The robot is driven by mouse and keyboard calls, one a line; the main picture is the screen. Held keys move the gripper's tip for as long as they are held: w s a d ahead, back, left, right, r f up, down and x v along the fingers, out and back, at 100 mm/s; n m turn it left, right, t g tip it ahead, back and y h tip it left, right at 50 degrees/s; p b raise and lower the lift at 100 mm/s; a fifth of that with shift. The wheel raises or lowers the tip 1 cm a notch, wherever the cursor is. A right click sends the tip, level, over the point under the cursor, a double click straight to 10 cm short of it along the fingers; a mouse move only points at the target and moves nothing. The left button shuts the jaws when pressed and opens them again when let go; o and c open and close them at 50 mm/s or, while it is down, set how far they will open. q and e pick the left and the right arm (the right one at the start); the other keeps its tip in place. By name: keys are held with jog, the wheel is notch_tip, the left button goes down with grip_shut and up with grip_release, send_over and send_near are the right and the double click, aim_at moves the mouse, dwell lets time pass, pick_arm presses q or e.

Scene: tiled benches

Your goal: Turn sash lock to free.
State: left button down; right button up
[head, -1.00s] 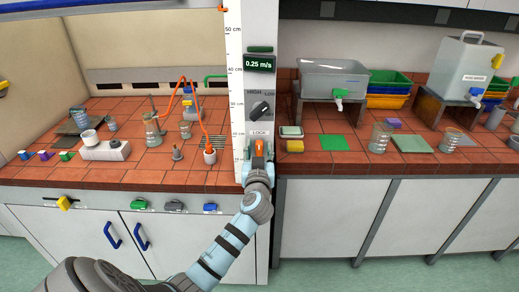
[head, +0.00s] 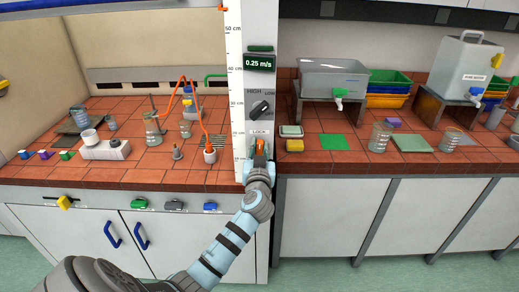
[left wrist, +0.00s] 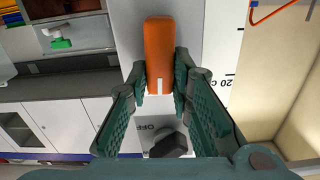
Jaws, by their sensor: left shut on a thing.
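The sash lock is an orange handle (head: 260,147) low on the grey post, just under a label reading LOCK. My left gripper (head: 260,155) is at the handle, with its fingers on both sides of it. In the left wrist view the orange handle (left wrist: 160,50) lies lengthwise, with my left gripper's green fingertips (left wrist: 160,88) shut on its near end. A white mark shows on that end. The handle's base is hidden. My right gripper is not in view.
Above the lock are a dark HIGH/LOW knob (head: 260,109) and a display (head: 259,64) reading 0.25 m/s.

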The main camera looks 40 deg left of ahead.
pick_arm(q)
jog(key=m, duration=0.3)
jog(key=shift+w+d+m, duration=0.15)
jog(key=shift+d+m, duration=0.05)
jog(key=shift+m, duration=0.1)
jog(key=shift+w+d+f+m+p, duration=0.15)
jog(key=shift+f+m+p, duration=0.2)
jog(key=shift+m, duration=1.9)
jog(key=shift+w+d+f+m+p, duration=0.15)
jog(key=shift+m+p, duration=0.3)
jog(key=shift+m, duration=1.85)
jog(key=shift+d+f+m+p, duration=0.1)
jog(key=shift+f+m+p, duration=0.25)
jog(key=shift+m, duration=1.9)
jog(key=shift+r, duration=0.1)
jog(key=c, duration=1.4)
grip_release()
jog(key=shift+c, duration=0.2)
